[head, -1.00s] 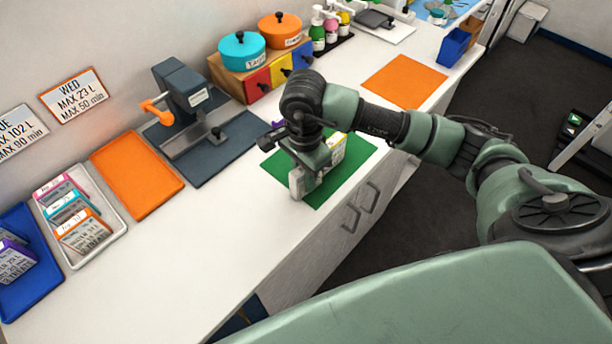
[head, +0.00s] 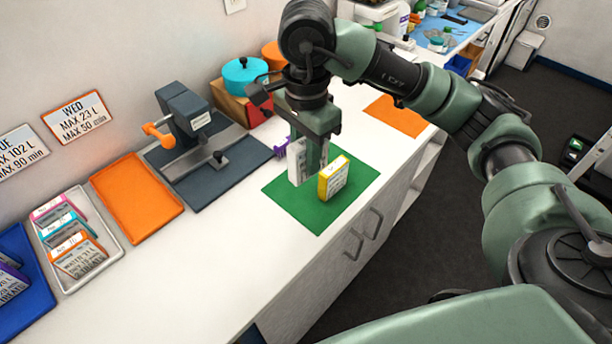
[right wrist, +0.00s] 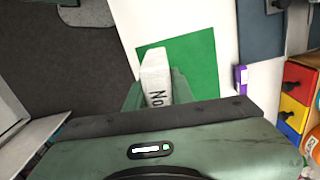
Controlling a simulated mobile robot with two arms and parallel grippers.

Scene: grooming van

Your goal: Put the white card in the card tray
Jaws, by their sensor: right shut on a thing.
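My right gripper (head: 307,168) is shut on the white card (head: 295,158) and holds it upright above the green mat (head: 290,200). The card also shows in the right wrist view (right wrist: 155,72), between the fingers, with part of its black print visible. A tray with a pale rim (head: 117,251) at the left holds several cards with pink, teal and orange tops. A blue tray (head: 40,314) with purple-topped cards is cut off at the left edge. My left gripper is out of view.
A yellow card (head: 333,179) stands on the green mat just right of the white card. A purple item (head: 281,148) is behind the mat. A dark clamp device (head: 190,110) and an empty orange mat (head: 137,197) lie between the mat and the trays. The counter front is clear.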

